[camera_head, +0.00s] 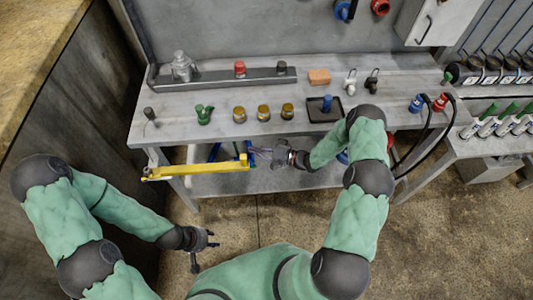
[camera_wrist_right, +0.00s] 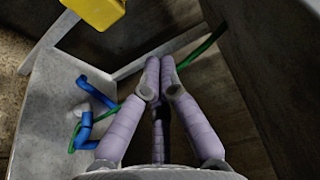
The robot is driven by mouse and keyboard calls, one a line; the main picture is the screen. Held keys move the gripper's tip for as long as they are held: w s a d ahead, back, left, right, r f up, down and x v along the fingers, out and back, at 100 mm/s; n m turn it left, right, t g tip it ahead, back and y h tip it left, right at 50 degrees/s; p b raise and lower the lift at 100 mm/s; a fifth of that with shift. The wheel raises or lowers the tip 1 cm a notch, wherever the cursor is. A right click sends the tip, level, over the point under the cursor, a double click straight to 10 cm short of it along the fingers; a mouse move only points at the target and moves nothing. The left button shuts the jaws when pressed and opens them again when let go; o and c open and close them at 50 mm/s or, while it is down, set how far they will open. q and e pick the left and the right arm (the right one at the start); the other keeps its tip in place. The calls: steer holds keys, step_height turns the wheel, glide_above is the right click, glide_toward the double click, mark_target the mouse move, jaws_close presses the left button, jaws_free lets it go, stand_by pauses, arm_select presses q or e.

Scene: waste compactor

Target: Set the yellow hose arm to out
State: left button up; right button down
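The yellow hose arm (camera_head: 195,171) is a long bar below the front edge of the workbench. It reaches out to the left past a bench leg, and its right end is close to my right gripper (camera_head: 258,154). In the right wrist view a yellow block (camera_wrist_right: 95,10), likely part of this arm, shows at the upper left, apart from the fingers. The fingertips of my right gripper (camera_wrist_right: 160,62) are together with nothing visible between them. My left gripper (camera_head: 203,250) hangs low over the floor with its fingers apart, empty and far from the hose arm.
The grey workbench (camera_head: 175,115) carries knobs, valves and a black tray (camera_head: 317,115). Blue pipes (camera_wrist_right: 85,130) and a green hose (camera_wrist_right: 200,52) lie under it near my right gripper. Black hoses (camera_head: 425,140) hang at the right. The floor in front is clear.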

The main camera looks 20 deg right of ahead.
steer(key=shift+s+a+b, duration=0.35)
steer(key=shift+s+a, duration=0.9)
steer(key=shift+s, duration=0.25)
